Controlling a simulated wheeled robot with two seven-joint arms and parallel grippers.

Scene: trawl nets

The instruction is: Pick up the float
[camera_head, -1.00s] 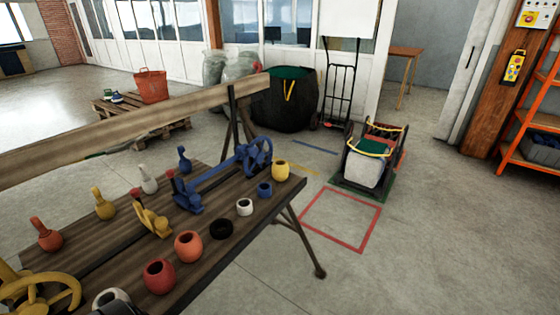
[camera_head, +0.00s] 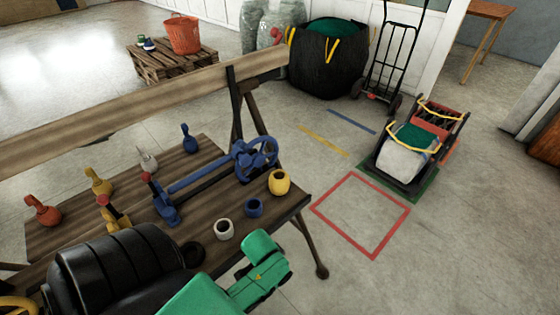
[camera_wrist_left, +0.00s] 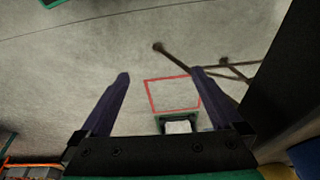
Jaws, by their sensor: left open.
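Several bulb-shaped floats with narrow necks stand on the dark plank bench (camera_head: 190,165) in the head view: red (camera_head: 43,212), yellow (camera_head: 98,182), white (camera_head: 147,160) and blue (camera_head: 188,140). I cannot tell which one is meant. My left arm, black and green, reaches over the front of the bench and hides part of it. Its fingers are not clear in the head view. In the left wrist view my left gripper (camera_wrist_left: 160,76) is open and empty, its two dark fingers apart above bare floor. My right gripper is not in view.
A blue clamp device (camera_head: 212,175) lies across the bench. Hollow yellow (camera_head: 279,182), blue (camera_head: 254,207) and white (camera_head: 224,229) pieces stand along its right edge. A wooden beam (camera_head: 150,95) crosses behind. A red floor square (camera_head: 348,176) lies empty near a loaded cart (camera_head: 405,155).

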